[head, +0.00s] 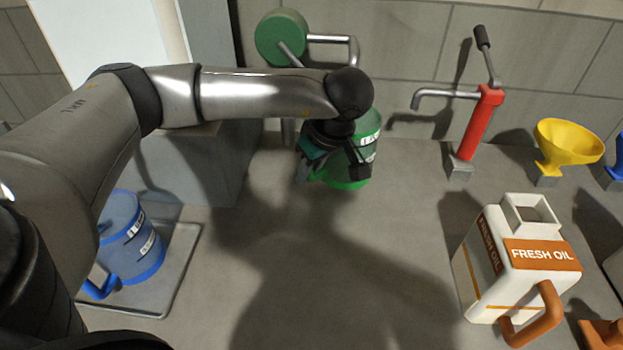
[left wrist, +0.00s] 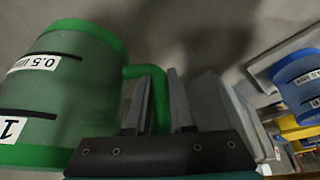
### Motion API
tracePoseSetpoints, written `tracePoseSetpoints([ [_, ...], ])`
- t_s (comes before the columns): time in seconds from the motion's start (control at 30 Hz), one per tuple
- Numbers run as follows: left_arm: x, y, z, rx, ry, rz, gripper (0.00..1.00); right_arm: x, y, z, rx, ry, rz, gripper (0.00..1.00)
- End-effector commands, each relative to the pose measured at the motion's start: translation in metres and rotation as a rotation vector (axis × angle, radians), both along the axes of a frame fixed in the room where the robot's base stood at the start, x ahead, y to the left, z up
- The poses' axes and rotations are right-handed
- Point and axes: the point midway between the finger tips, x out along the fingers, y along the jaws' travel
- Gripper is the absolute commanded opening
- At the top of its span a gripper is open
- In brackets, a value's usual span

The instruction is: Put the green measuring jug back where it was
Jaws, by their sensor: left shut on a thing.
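The green measuring jug (head: 358,160) is in the head view at the upper middle, partly hidden behind my left gripper (head: 332,165). In the left wrist view the jug (left wrist: 70,90) is at the left, with white labels, one reading 0.5. My left gripper (left wrist: 162,105) is shut on the jug's green handle (left wrist: 158,95). I cannot tell whether the jug touches the floor. My right gripper is not in view.
A blue jug (head: 130,240) stands on a grey tray (head: 185,265) at the left. A green wall drum (head: 282,37) with a pipe is above the jug. A red pump (head: 477,125), yellow funnel (head: 565,145) and white oil can (head: 500,260) are to the right. The middle floor is clear.

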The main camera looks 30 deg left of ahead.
Motion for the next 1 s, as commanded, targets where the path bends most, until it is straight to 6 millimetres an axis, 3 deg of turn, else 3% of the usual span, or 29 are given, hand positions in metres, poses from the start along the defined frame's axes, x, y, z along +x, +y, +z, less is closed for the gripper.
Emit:
tracePoseSetpoints([
  [0.3, 0.045, 0.021, 0.000, -0.001, -0.002, 0.001, 0.00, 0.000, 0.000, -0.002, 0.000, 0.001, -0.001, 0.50],
  [0.4, 0.042, 0.020, -0.016, 0.001, 0.002, -0.001, 0.00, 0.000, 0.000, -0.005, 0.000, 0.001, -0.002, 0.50],
  [0.63, 0.042, 0.020, -0.034, 0.000, 0.002, -0.001, 0.00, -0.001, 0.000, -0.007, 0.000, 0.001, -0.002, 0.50],
  [0.83, 0.042, 0.020, -0.067, 0.001, 0.002, -0.001, 0.00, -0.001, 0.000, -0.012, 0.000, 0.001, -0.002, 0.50],
  [1.0, 0.045, 0.021, -0.071, 0.000, -0.001, -0.002, 0.00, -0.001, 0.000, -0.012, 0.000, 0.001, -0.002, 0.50],
])
